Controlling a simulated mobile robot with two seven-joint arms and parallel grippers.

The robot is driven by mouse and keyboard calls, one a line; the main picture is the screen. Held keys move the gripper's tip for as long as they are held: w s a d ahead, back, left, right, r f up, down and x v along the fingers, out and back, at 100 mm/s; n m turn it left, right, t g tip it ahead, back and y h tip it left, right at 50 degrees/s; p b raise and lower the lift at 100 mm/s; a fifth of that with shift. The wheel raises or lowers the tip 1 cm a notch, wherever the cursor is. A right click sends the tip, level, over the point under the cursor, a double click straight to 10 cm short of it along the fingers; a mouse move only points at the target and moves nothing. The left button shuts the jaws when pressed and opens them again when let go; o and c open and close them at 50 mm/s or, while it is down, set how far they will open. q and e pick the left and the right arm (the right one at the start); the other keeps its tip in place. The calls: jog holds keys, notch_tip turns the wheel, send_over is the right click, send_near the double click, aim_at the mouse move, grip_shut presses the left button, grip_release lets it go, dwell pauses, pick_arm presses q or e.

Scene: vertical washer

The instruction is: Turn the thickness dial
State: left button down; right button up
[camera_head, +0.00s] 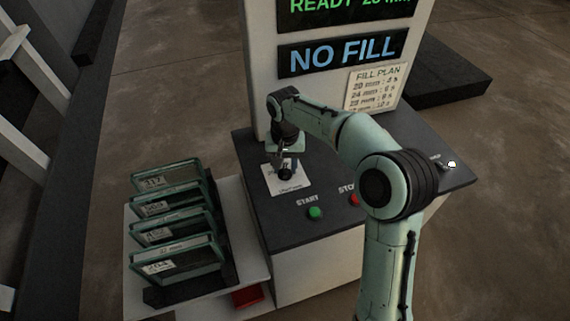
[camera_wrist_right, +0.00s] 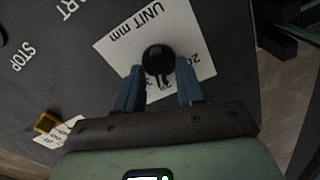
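The black thickness dial (camera_head: 286,174) sits on a white card (camera_head: 290,187) on the dark top of the machine's control panel. It also shows in the right wrist view (camera_wrist_right: 158,60), with a pointer on its near side and "UNIT mm" and numbers printed on the card (camera_wrist_right: 198,40). My right gripper (camera_head: 288,158) points down over the dial. In the right wrist view its two blue fingers (camera_wrist_right: 159,68) are spread, one on each side of the dial, with gaps showing. Whether the tips touch the dial cannot be told. My left gripper is not in view.
A green START button (camera_head: 315,212) and a red STOP button (camera_head: 354,199) are right of the dial. An upright display (camera_head: 342,52) reads "NO FILL", with a fill plan sheet (camera_head: 376,88) below. A rack of labelled glass panels (camera_head: 178,262) stands at left.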

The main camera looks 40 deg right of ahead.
grip_shut()
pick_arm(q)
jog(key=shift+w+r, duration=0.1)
pick_arm(e)
jog(key=shift+n, duration=0.3)
jog(key=n+p, duration=0.1)
jog(key=n, duration=0.2)
jog(key=shift+a+r, duration=0.1)
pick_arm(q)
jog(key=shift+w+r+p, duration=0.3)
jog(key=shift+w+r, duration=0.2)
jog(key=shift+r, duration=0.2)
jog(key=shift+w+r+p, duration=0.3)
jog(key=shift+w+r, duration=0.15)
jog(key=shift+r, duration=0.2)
pick_arm(e)
jog(key=shift+n, duration=2.1)
grip_release()
